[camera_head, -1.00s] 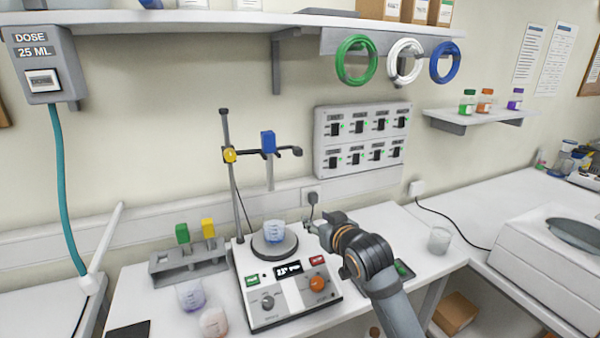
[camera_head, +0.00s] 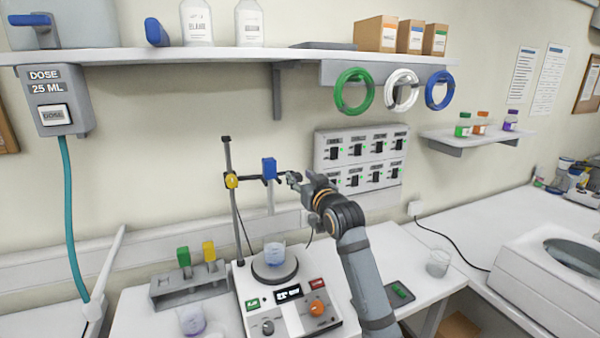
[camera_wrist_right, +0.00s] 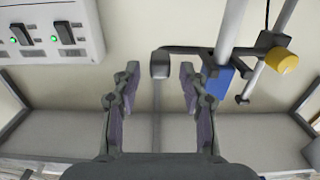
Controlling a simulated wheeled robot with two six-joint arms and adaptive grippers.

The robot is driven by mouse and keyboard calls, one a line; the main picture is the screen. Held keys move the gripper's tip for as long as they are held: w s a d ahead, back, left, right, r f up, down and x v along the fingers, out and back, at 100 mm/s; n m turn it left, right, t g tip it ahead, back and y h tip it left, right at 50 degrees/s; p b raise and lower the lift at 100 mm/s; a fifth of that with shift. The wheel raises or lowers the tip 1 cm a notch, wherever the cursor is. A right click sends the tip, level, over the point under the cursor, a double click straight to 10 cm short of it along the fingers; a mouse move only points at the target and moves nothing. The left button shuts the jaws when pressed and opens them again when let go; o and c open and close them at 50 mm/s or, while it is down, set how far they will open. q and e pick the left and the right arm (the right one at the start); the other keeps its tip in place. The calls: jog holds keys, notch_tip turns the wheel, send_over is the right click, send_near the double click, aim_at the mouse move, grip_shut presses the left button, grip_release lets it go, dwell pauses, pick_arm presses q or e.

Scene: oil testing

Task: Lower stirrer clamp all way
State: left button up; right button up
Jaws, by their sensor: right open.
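The stirrer clamp is high on a vertical post (camera_head: 238,210). It has a yellow knob (camera_head: 231,181) at the post, a blue stirrer block (camera_head: 269,168) and a dark handle end, which shows in the right wrist view (camera_wrist_right: 160,65). The stirrer shaft (camera_head: 270,198) hangs above a beaker (camera_head: 274,252) on the round plate. My right gripper (camera_head: 292,177) is at the handle end. In the right wrist view its open fingers (camera_wrist_right: 160,72) stand either side of the handle end, with visible gaps. My left gripper is out of view.
The stirrer base (camera_head: 290,307) has buttons and knobs. A rack (camera_head: 190,286) with green and yellow pieces stands left of it. A switch panel (camera_head: 360,158) is on the wall behind my right gripper.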

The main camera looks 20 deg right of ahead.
jog(key=shift+w, duration=0.35)
grip_shut()
